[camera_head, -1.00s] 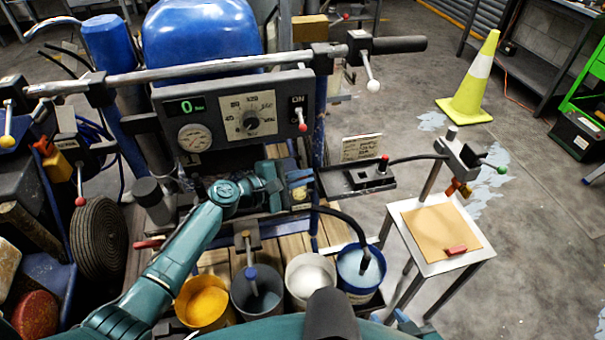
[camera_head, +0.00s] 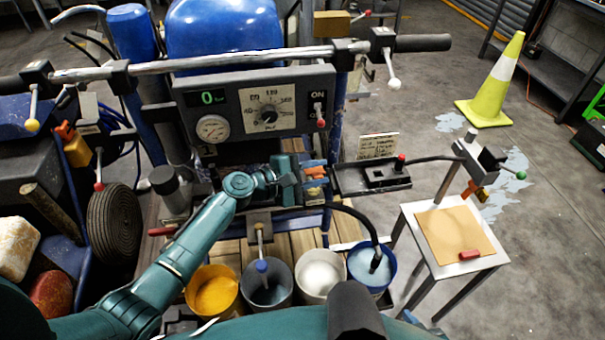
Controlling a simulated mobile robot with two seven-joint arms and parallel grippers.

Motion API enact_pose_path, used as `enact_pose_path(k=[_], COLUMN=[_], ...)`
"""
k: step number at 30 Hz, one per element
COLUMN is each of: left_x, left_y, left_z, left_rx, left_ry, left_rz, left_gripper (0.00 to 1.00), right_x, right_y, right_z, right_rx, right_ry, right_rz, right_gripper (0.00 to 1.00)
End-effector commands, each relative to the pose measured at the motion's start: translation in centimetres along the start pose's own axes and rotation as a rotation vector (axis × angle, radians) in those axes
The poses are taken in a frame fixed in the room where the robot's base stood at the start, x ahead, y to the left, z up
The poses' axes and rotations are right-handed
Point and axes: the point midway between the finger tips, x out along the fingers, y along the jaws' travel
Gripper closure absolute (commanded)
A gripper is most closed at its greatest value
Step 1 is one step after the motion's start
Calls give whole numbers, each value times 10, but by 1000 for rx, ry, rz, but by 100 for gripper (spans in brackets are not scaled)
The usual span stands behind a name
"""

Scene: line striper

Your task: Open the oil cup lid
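My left arm reaches in from the lower left, and my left gripper (camera_head: 315,174) is just below the right end of the striper's control panel (camera_head: 255,113). A small orange part (camera_head: 316,171) shows at its fingertips. I cannot tell whether the fingers touch it, are closed on it, or are only in front of it. I cannot clearly make out the oil cup or its lid; they may be hidden by the gripper or be this orange part. My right gripper is not in view.
A black tray (camera_head: 372,181) with a red knob is right of my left gripper. A black hose (camera_head: 355,217) curves into a blue bucket (camera_head: 388,277). Several open buckets stand below. A handlebar (camera_head: 215,63) crosses above. A small table (camera_head: 412,208) stands at right.

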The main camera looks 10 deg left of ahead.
Motion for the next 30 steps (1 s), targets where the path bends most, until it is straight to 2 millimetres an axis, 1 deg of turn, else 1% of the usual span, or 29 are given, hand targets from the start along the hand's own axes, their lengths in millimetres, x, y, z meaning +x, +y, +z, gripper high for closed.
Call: enact_pose_path(k=[5,12,15,18,23,30], left_x=[-28,-82,-101,-115,-127,-129], left_y=[-1,-2,-2,-2,-1,0], left_z=[-1,-2,-2,-1,0,0], left_rx=[2,2,2,0,0,0], left_ry=[4,4,4,2,2,1], left_rz=[-2,-3,-3,-2,-2,-1], left_gripper=[72,72,72,72,72,72], right_x=[-1,2,3,4,4,3], right_y=[0,0,-1,-1,-2,-2], right_z=[-2,1,1,0,0,0], right_rx=[0,-1,-1,-3,-7,-11], right_ry=[2,6,10,13,16,17], right_rz=[0,-1,-3,-5,-8,-9], right_gripper=[64,64,64,64,64,64])
